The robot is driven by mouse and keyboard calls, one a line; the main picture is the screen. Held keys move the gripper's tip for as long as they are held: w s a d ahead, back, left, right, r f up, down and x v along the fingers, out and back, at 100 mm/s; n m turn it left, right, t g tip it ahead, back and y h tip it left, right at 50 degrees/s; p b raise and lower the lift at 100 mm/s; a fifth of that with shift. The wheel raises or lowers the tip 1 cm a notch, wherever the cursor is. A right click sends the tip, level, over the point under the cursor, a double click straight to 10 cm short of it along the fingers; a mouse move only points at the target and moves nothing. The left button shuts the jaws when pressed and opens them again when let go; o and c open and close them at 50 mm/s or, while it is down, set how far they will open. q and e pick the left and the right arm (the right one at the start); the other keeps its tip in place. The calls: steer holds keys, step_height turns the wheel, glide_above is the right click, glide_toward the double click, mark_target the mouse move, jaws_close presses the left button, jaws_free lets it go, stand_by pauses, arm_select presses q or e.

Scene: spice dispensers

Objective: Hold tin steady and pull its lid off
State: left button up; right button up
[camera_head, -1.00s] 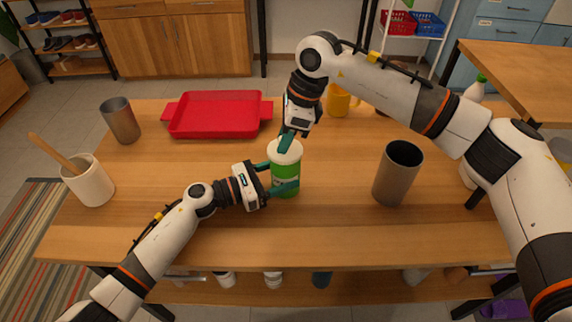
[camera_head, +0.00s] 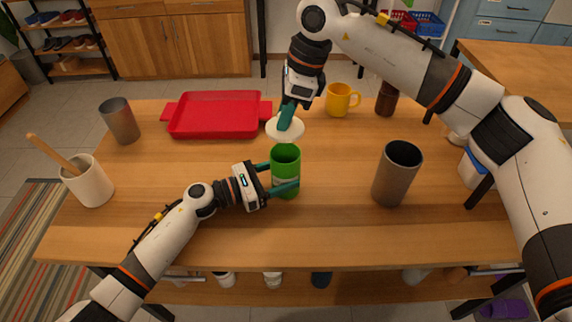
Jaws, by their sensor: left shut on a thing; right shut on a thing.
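The green tin (camera_head: 286,161) stands upright on the wooden table, its top open and its dark green inside showing. My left gripper (camera_head: 284,178) comes in from the left and is shut around the tin's sides. The white round lid (camera_head: 290,131) is apart from the tin, a little above and behind its rim. My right gripper (camera_head: 287,116) reaches down from above and is shut on the lid. Its fingers cover part of the lid.
A red tray (camera_head: 215,116) lies behind to the left, with a grey metal cup (camera_head: 120,121) beside it. A white crock (camera_head: 90,182) with a wooden spoon stands at far left. A tall metal cup (camera_head: 397,174) stands to the right; a yellow mug (camera_head: 340,100) and brown bottle (camera_head: 387,98) stand behind.

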arm_select(q)
steer(key=shift+a+f, duration=0.1)
steer(key=shift+f, duration=0.05)
arm_select(e)
steer(key=shift+r, duration=0.65)
arm_select(q)
steer(key=o, duration=0.9)
steer(key=shift+o, duration=0.2)
